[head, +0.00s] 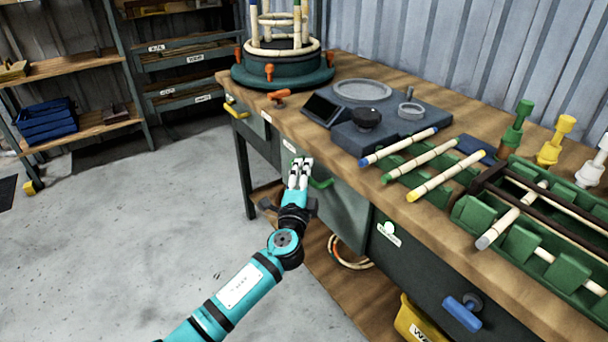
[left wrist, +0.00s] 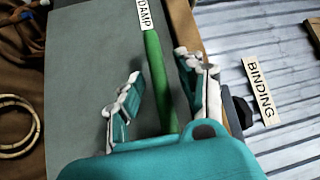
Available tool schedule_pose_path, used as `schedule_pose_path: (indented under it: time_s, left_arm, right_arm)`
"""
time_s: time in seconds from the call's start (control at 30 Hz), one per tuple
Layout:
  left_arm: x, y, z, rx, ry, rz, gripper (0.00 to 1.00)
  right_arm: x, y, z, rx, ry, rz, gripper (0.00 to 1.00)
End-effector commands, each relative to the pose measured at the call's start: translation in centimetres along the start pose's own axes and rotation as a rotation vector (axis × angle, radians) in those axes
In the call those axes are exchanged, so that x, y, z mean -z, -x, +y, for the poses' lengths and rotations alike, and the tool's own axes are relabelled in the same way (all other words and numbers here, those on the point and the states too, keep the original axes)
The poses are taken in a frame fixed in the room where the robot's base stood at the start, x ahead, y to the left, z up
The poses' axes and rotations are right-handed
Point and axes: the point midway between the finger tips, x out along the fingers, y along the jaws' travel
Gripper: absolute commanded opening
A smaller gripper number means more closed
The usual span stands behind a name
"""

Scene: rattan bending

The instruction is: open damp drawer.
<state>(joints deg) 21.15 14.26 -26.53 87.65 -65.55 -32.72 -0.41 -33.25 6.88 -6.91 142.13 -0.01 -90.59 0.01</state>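The damp drawer has a grey-green front (head: 345,208) under the bench top and a green bar handle (head: 321,183). In the left wrist view, the handle (left wrist: 157,75) runs between my fingers, below a DAMP label (left wrist: 145,14). My left gripper (head: 302,161) is at the handle, fingers apart on either side of it. It also shows in the left wrist view (left wrist: 158,66). I see a gap between the fingers and the handle. Part of the handle is hidden behind the fingers in the head view. My right gripper is not in view.
The wooden bench top (head: 430,212) carries rattan poles, a green rack (head: 520,240) and a dark device (head: 385,130). A blue handle (head: 462,312) sticks out to the right, above a yellow bin (head: 415,322). The concrete floor (head: 150,240) at left is clear.

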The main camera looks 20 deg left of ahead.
Motion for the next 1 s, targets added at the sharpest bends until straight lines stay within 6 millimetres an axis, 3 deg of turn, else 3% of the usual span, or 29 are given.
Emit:
schedule_pose_path:
  time_s: [0.13, 0.4, 1.0]
  left_arm:
    - [0.02, 0.02, -0.01, 0.000, 0.000, 0.000, 0.36]
    - [0.01, 0.04, 0.02, 0.000, 0.000, 0.000, 0.00]
    - [-0.58, 0.09, 0.25, -0.005, 0.002, 0.000, 0.00]
  right_arm:
    - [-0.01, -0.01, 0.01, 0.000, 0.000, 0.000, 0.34]
    - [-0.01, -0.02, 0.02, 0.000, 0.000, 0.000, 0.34]
    - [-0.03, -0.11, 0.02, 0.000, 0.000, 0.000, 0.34]
